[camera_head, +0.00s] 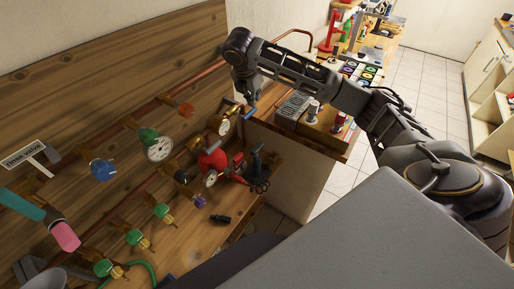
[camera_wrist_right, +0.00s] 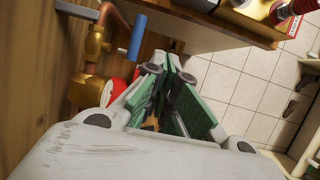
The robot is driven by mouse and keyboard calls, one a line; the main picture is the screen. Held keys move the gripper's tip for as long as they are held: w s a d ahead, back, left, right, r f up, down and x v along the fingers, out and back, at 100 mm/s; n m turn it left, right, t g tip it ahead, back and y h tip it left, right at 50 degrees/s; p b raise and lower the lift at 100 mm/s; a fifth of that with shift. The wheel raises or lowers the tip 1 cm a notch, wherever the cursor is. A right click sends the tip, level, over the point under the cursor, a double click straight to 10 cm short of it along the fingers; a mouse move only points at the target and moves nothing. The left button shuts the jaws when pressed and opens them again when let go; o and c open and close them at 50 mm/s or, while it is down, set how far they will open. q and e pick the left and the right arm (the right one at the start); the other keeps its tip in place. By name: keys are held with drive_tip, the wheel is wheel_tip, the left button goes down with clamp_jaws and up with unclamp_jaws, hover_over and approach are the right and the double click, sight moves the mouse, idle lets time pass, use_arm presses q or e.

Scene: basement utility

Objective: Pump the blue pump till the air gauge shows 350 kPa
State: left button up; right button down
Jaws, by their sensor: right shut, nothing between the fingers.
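A blue handle (camera_head: 250,113) stands out from the pipework near the table corner. It also shows in the right wrist view (camera_wrist_right: 138,37), just left of my right fingertips. My right gripper (camera_head: 251,98) reaches down by this handle. In the wrist view its green-padded fingers (camera_wrist_right: 170,64) are shut and empty, apart from the handle. A brass-rimmed round gauge (camera_head: 225,127) sits beside the handle; its reading is too small to tell. Other gauges are a green-rimmed one (camera_head: 159,148) and one by the red fitting (camera_head: 210,179). My left gripper is not in view.
A blue valve (camera_head: 102,169) and several green valves (camera_head: 163,213) line the copper pipes on the wooden board (camera_head: 95,85). A small black object (camera_head: 220,219) lies on the bench. Tiled floor (camera_head: 408,85) is open beyond.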

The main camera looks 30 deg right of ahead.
drive_tip(key=d, duration=0.1)
drive_tip(key=g+y, duration=0.2)
approach(256, 148)
drive_tip(key=shift+s+d+r, duration=0.1)
drive_tip(key=shift+d+r, duration=0.1)
drive_tip(key=shift+d, duration=0.1)
drive_tip(key=shift+f, duration=0.2)
idle(0.5)
drive_tip(key=shift+d+f, duration=0.15)
drive_tip(key=shift+f, duration=1.5)
drive_tip(key=shift+d+f, duration=0.2)
drive_tip(key=shift+f, duration=1.45)
